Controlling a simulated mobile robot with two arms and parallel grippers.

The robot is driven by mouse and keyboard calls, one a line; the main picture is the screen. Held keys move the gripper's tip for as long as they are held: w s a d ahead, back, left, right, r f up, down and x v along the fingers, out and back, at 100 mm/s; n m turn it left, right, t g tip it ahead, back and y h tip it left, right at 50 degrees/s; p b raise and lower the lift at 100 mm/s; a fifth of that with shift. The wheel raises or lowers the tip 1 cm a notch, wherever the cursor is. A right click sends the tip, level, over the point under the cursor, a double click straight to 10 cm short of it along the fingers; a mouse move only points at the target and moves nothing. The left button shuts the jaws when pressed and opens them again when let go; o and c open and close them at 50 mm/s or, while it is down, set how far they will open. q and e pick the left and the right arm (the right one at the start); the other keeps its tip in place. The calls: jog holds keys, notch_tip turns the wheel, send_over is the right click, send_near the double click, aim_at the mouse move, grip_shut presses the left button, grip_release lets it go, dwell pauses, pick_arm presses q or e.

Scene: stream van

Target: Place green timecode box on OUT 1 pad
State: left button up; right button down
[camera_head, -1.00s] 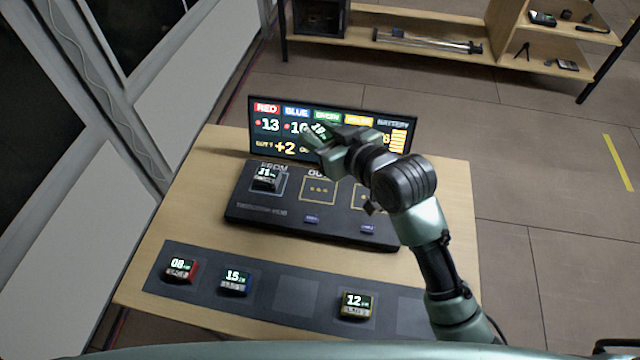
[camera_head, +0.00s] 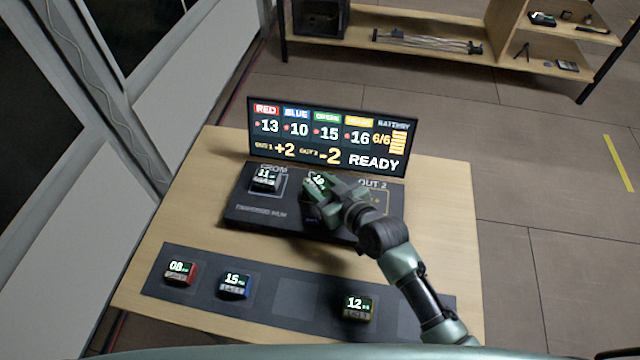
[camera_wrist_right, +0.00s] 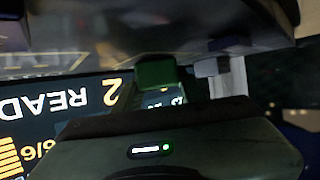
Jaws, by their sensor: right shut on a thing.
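My right gripper (camera_head: 316,190) is low over the middle of the black console (camera_head: 258,218). It is shut on the green timecode box (camera_head: 318,179), whose lit screen faces up. The green box also shows between the fingers in the right wrist view (camera_wrist_right: 155,74). The OUT 1 pad is hidden under the gripper and box. I cannot tell whether the box touches the pad. My left gripper is not in view.
A timecode box reading 11 (camera_head: 265,178) sits on the console's left pad. The scoreboard (camera_head: 330,138) stands close behind. The front mat (camera_head: 292,298) holds red (camera_head: 180,272), blue (camera_head: 235,285) and yellow (camera_head: 358,308) boxes. The OUT 2 pad (camera_head: 378,194) is partly covered by my arm.

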jog(key=shift+f, duration=0.15)
jog(key=c, duration=0.9)
grip_release()
jog(key=shift+o, duration=0.2)
jog(key=shift+r, duration=0.3)
jog(key=v, duration=1.2)
jog(key=shift+f, duration=0.15)
